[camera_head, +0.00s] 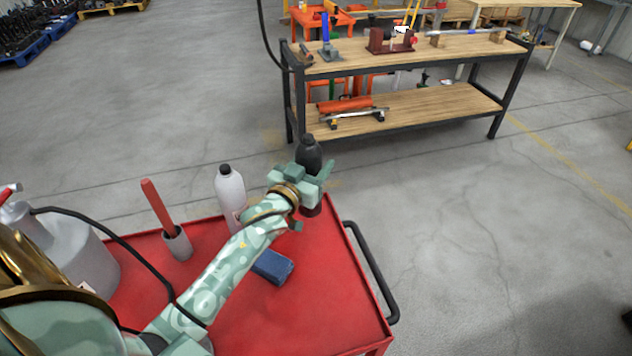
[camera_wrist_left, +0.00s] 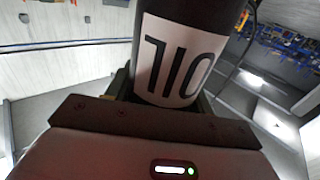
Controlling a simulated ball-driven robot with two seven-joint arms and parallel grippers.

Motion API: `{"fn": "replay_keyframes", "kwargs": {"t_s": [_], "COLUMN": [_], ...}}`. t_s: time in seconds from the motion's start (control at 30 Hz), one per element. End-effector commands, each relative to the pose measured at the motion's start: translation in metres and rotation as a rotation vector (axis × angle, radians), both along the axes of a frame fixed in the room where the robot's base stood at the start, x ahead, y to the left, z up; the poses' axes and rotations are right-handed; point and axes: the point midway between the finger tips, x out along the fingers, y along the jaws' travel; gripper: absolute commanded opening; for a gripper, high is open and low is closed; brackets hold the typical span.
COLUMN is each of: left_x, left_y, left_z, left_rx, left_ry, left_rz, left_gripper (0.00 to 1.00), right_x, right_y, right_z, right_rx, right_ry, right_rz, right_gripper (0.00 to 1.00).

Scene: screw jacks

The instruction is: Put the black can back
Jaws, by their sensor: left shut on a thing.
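The black can (camera_head: 308,152) is a dark bottle with a narrow cap, held roughly upright at the far right corner of the red cart (camera_head: 330,300). My left gripper (camera_head: 312,178) is shut around its body. In the left wrist view, the can (camera_wrist_left: 178,62) sits between the fingers, and its white label shows OIL upside down. The gripper hides the can's middle in the head view. I cannot tell whether its base touches the cart top. My right gripper is not in view.
On the cart stand a white bottle (camera_head: 230,192), a grey cup with a red stick (camera_head: 176,243) and a large grey can (camera_head: 75,255). A blue block (camera_head: 273,266) lies beside my forearm. The cart's front right is clear. A wooden workbench (camera_head: 410,102) stands beyond.

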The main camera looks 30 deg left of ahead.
Motion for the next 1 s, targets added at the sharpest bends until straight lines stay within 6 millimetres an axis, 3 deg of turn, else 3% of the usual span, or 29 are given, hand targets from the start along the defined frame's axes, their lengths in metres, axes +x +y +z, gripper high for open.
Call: {"fn": "replay_keyframes", "kwargs": {"t_s": [0.17, 0.4, 0.77, 0.8, 0.87, 1.0], "left_x": [0.008, 0.012, 0.012, 0.012, 0.012, 0.012], "left_y": [0.003, 0.005, 0.005, 0.005, 0.005, 0.005], "left_z": [-0.009, -0.047, -0.047, -0.048, -0.048, -0.048], "left_rx": [0.001, 0.0, 0.0, 0.0, 0.0, 0.001], "left_ry": [-0.003, 0.001, -0.002, -0.001, -0.001, -0.001], "left_rz": [0.0, -0.001, -0.001, -0.001, -0.001, -0.001], "left_gripper": [0.14, 0.14, 0.14, 0.58, 0.75, 0.75], "right_x": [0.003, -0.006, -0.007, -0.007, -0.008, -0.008], "right_y": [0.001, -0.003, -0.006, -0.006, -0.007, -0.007], "right_z": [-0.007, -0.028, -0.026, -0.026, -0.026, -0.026], "right_rx": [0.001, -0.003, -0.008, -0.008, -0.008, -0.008], "right_ry": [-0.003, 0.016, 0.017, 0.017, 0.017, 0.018], "right_rz": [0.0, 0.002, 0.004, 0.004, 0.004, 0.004], "right_gripper": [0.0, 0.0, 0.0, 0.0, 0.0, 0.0]}}
